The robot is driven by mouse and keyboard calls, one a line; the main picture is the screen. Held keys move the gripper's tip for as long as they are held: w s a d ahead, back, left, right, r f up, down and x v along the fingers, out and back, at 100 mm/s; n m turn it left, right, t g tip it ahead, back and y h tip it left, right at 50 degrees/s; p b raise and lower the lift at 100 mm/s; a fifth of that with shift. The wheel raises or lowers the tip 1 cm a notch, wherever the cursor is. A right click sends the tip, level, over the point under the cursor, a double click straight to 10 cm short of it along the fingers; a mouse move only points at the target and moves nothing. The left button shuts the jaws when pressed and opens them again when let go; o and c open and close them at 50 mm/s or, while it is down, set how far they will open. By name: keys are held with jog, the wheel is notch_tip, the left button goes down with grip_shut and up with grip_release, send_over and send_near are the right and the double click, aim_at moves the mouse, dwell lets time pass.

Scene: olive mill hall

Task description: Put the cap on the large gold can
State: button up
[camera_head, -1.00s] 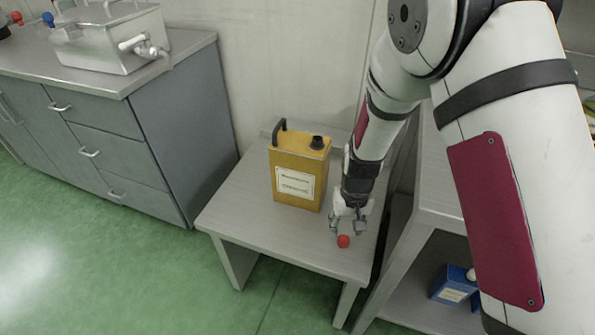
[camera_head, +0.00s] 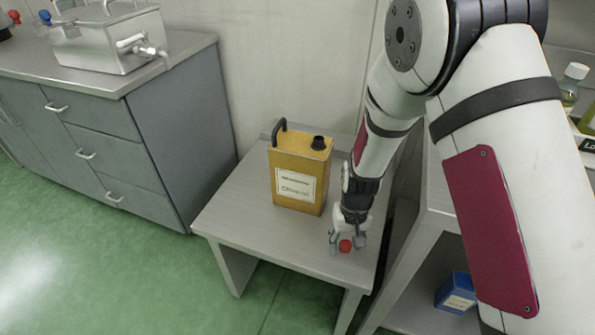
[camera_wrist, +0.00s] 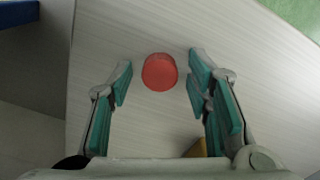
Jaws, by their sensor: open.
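The large gold can (camera_head: 299,178) stands upright on a low grey table (camera_head: 240,222). It has a black handle, a white label and a dark spout (camera_head: 319,143) on top with no cap on it. The red cap (camera_head: 345,246) lies on the table to the right of the can, near the front. In the wrist view the cap (camera_wrist: 160,72) sits between the tips of my open fingers, with a gap on both sides. My gripper (camera_head: 346,243) points down over the cap and holds nothing. A yellow corner of the can (camera_wrist: 196,149) shows at the bottom of the wrist view.
A grey drawer cabinet (camera_head: 150,150) with a steel tank (camera_head: 108,40) stands at the left. Shelving on the right holds a blue can (camera_head: 457,292) low down and bottles (camera_head: 572,85) higher up. The table's left front is clear.

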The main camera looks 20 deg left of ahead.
jog(key=c, duration=1)
jog(key=shift+o, duration=0.2)
jog(key=shift+r+p, duration=2.05)
jog(key=shift+r, duration=0.95)
notch_tip(320, 180, up, 6)
jog(key=p, duration=0.4)
